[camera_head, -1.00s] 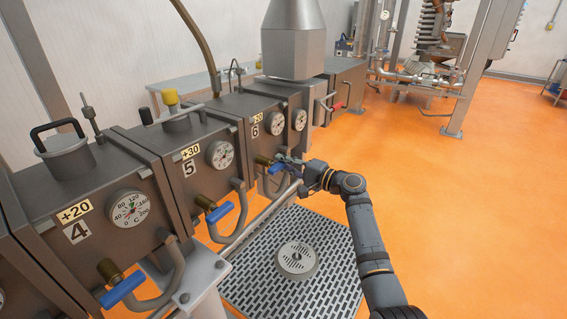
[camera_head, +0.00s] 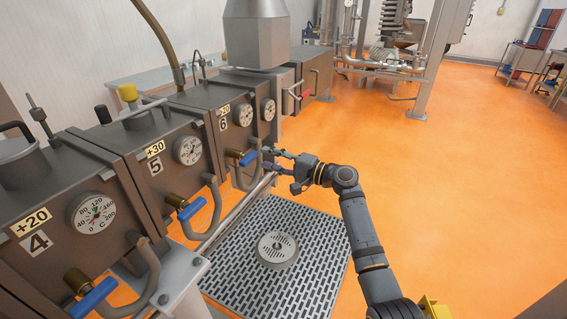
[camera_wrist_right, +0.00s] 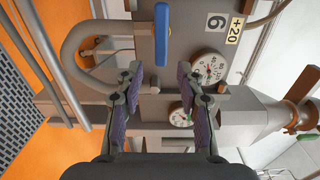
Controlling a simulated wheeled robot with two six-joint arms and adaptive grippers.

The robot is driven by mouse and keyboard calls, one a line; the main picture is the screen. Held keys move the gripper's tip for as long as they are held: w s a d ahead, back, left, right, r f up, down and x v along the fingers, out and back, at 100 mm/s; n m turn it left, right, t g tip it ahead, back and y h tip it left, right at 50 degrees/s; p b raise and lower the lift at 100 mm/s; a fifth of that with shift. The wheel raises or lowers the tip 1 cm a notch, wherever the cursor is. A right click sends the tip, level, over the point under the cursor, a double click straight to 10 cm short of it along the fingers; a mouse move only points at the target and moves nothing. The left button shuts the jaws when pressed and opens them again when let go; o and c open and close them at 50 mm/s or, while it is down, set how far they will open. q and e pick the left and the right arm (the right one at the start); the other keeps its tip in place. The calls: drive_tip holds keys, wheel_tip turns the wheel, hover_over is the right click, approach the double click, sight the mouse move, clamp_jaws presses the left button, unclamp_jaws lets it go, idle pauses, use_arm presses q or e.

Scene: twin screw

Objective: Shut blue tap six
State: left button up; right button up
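Blue tap six (camera_head: 249,157) sits on the front of the box marked 6, below its gauge, with a brass body behind the lever. It also shows in the right wrist view (camera_wrist_right: 161,35), where the lever runs up and down the picture. My right gripper (camera_head: 267,159) is just right of the lever in the head view, with a small gap. In the wrist view the gripper (camera_wrist_right: 160,72) is open and empty, its two fingers apart and the lever beyond the tips, lined up with the gap. My left gripper is not in view.
Box 5 has a blue tap (camera_head: 190,211) and box 4 another (camera_head: 93,297), to the left. Curved grey pipes (camera_head: 209,208) hang beside the taps. A perforated floor grate (camera_head: 316,240) with a round drain lies below. The orange floor to the right is open.

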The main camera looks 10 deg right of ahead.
drive_tip(key=v, duration=0.6)
drive_tip(key=shift+s, duration=0.2)
drive_tip(key=shift+d, duration=0.1)
drive_tip(key=s+d+f+m+h+p, duration=0.1)
drive_tip(key=d+f+h, duration=0.25)
drive_tip(key=f, duration=0.95)
drive_tip(key=s+d+f+m+h+p, duration=0.1)
drive_tip(key=d+f+h, duration=0.25)
drive_tip(key=f, duration=0.85)
drive_tip(key=s+d+f+n+g+h+p, duration=0.1)
drive_tip(key=s+d+f+g+h, duration=0.1)
drive_tip(key=s+f, duration=0.55)
drive_tip(key=s+d+f+g+h+p, duration=0.15)
drive_tip(key=s+f, duration=0.25)
drive_tip(key=f, duration=0.7)
drive_tip(key=s+d+f+n+g+h+p, duration=0.1)
drive_tip(key=s+d+f+n+g+h, duration=0.1)
drive_tip(key=s+f, duration=0.55)
drive_tip(key=s+d+f+n+g+h, duration=0.1)
drive_tip(key=s+d+f+h, duration=0.2)
drive_tip(key=s, duration=0.8)
drive_tip(key=s+f+n+g+p, duration=0.1)
drive_tip(key=s+f+n, duration=0.2)
drive_tip(key=s, duration=0.8)
drive_tip(key=s+f+n+g, duration=0.2)
drive_tip(key=s+f, duration=0.1)
drive_tip(key=s, duration=0.9)
drive_tip(key=shift+d+n+p, duration=0.35)
drive_tip(key=shift+d+n, duration=0.05)
